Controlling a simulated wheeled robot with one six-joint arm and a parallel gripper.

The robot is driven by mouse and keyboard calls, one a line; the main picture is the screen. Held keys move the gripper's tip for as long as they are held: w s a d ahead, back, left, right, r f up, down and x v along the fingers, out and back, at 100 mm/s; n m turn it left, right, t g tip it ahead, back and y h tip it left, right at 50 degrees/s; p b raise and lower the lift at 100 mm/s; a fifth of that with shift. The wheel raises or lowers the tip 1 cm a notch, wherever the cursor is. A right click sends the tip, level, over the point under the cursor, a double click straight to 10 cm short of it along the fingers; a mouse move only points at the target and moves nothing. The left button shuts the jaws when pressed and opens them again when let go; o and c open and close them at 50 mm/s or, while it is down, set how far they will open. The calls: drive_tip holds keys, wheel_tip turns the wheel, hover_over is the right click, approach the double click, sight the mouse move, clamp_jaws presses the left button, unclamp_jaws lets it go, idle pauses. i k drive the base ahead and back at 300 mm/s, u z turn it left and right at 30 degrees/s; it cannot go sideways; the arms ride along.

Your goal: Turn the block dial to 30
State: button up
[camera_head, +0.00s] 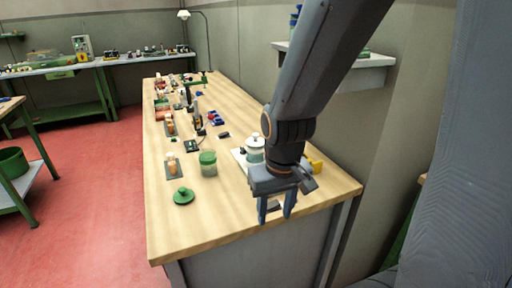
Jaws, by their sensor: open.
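My gripper (276,207) points down over the near right part of the wooden bench (215,220). Its two fingers are apart with nothing between them. I cannot make out for certain which thing is the block dial, and no number 30 is readable. A small tan block on a dark plate (173,167) sits near the bench's left edge, left of my gripper and apart from it. A similar tan piece on a dark plate (170,126) stands farther back. My arm and gripper hide part of the bench's right side.
A green-lidded jar (208,164), a green knobbed disc (183,196) and a white-lidded jar (256,151) stand left of my gripper. A yellow object (316,163) is right, by the wall. A lamp (204,35) stands farther back. The bench's near left is clear.

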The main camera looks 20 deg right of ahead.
sight(243, 151)
drive_tip(key=z, duration=0.05)
drive_tip(key=i, duration=0.45)
drive_tip(key=z, duration=0.05)
drive_tip(key=k, duration=0.45)
drive_tip(key=u, duration=1.45)
drive_tip(key=k, duration=0.75)
drive_tip(key=z, duration=1.2)
drive_tip(key=i, duration=0.9)
drive_tip(key=u, duration=0.05)
